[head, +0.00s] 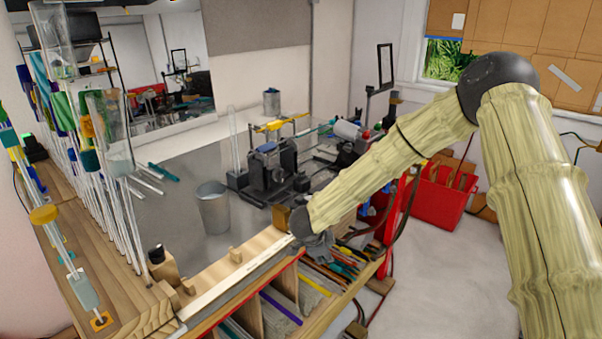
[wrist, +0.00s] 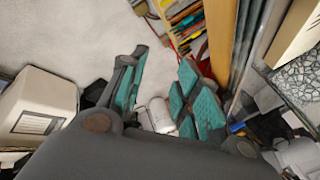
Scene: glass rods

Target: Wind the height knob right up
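My gripper (wrist: 161,66) shows in the wrist view with its two teal-padded fingers spread apart. A small white cylinder (wrist: 158,113) shows between the fingers, and I cannot tell how far off it is. In the head view my arm reaches down to the bench's front edge, and the gripper cannot be made out clearly there. I cannot pick out a height knob for certain in either view. A black bench machine (head: 272,172) stands on the grey worktop, behind and left of the arm's end.
A metal bin (head: 213,208) stands on the grey worktop (head: 185,205). Upright glass rods and tubes (head: 112,190) crowd the left. Shelves with coloured rods (head: 308,294) lie under the front edge. A red crate (head: 440,198) stands on the floor at the right. Pale floor (head: 445,285) is clear.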

